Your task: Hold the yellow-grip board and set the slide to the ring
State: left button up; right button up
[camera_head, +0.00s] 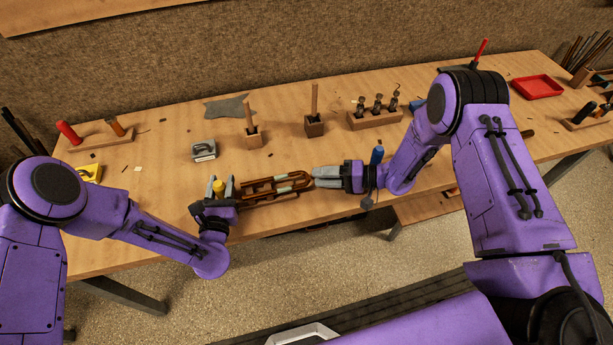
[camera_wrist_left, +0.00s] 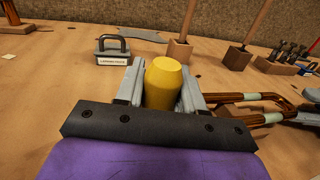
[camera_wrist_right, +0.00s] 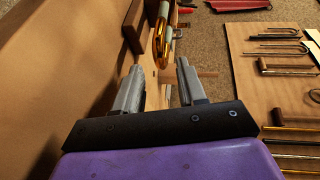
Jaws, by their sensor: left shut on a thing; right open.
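The board (camera_head: 245,202) with the brass slide (camera_head: 290,178) lies near the front edge of the table, between my grippers. Its yellow grip (camera_head: 218,187) stands at the left end. My left gripper (camera_head: 224,186) is shut on this grip, which shows between the fingers in the left wrist view (camera_wrist_left: 164,82). The slide's brass tubes carry pale bands. My right gripper (camera_head: 318,176) is open at the slide's right end; the brass slide (camera_wrist_right: 161,35) appears beyond its fingers in the right wrist view. I cannot tell which mark is the ring.
A blue-topped handle (camera_head: 376,155) stands close by my right gripper. Behind are a labelled grey block (camera_head: 203,150), two wooden blocks with upright rods (camera_head: 314,125) and a rack of small tools (camera_head: 375,118). A red tray (camera_head: 537,87) lies far right.

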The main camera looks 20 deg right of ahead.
aim_at(307, 176)
jog(key=x, duration=0.5)
jog(key=shift+f, duration=0.1)
jog(key=shift+c, duration=0.4)
jog(key=shift+d, duration=0.1)
grip_shut()
jog(key=shift+a, duration=1.55)
jog(key=shift+o, duration=0.4)
grip_release()
jog(key=shift+s, duration=0.1)
jog(key=shift+d, duration=0.1)
jog(key=v, duration=1.2)
